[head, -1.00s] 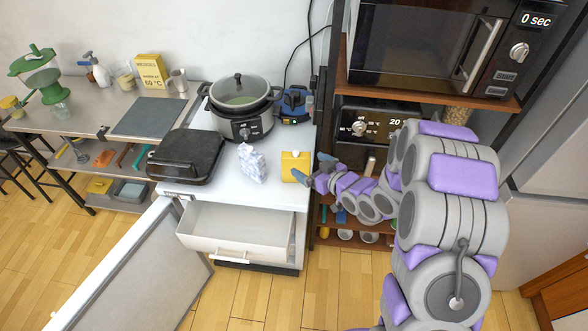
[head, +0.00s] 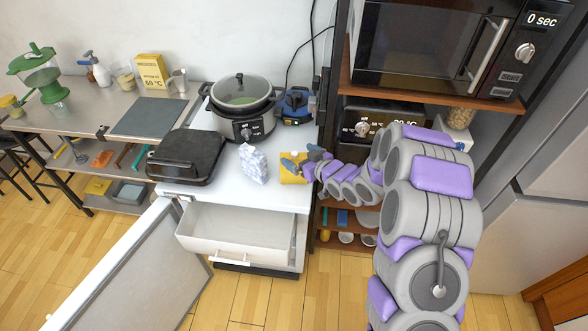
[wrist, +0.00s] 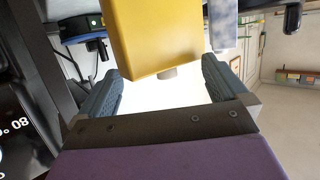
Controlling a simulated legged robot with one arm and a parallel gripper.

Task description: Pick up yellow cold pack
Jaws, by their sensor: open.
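The yellow cold pack (head: 291,169) stands on the right part of the white counter (head: 225,183). My gripper (head: 297,165) is at its right side and covers part of it in the head view. In the wrist view the yellow cold pack (wrist: 152,38) shows large, just ahead of and between the two open fingers of my gripper (wrist: 170,85). Nothing is held. I cannot tell whether a finger touches the pack.
A blue-and-white pack (head: 253,163) stands just left of the yellow one. A black grill (head: 187,156) and a cooker (head: 242,108) are farther left and behind. An open drawer (head: 235,225) juts out below. Shelves with a microwave (head: 425,40) rise at right.

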